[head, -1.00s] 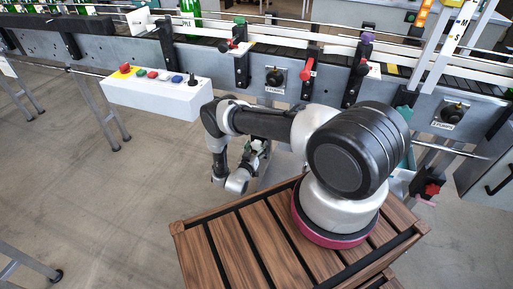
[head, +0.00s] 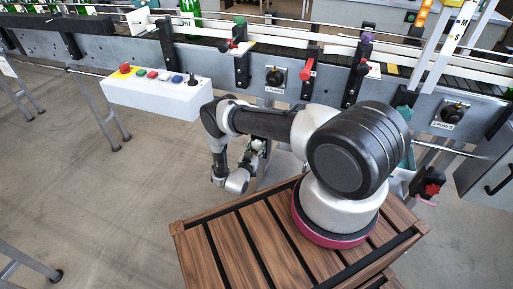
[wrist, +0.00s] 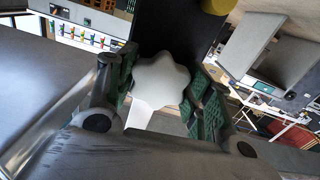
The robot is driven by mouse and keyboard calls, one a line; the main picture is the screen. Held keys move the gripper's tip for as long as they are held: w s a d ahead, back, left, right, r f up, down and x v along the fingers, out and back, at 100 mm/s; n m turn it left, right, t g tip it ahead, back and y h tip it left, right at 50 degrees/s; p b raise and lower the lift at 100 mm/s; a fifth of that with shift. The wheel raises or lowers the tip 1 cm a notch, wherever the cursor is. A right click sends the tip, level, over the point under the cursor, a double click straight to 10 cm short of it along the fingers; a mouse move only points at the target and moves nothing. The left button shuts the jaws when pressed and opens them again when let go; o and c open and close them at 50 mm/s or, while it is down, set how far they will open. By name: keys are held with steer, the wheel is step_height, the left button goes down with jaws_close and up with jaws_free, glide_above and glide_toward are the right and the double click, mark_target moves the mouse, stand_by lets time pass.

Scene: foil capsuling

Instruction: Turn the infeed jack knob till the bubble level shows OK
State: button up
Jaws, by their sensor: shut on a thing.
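My gripper (wrist: 160,92) is shut on a pale grey star-shaped knob (wrist: 160,78), with a green-padded finger on each side of it. A dark plate stands behind the knob in the wrist view. In the head view my gripper (head: 256,152) is low in front of the conveyor, below the white control box's right end. The knob is mostly hidden there by my wrist. I cannot make out a bubble level or its reading in either view.
The white control box (head: 158,97) with coloured buttons juts out at the left. The conveyor side rail (head: 205,62) runs across the back. A red star knob (head: 432,189) is at the right. The slatted wooden platform (head: 235,245) lies under my arm. Open floor is at left.

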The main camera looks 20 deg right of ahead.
steer(key=m, duration=0.5)
steer(key=shift+m, duration=2.3)
steer(key=o, duration=1)
steer(key=shift+o, duration=0.2)
steer(key=shift+a, duration=0.1)
steer(key=v, duration=1.2)
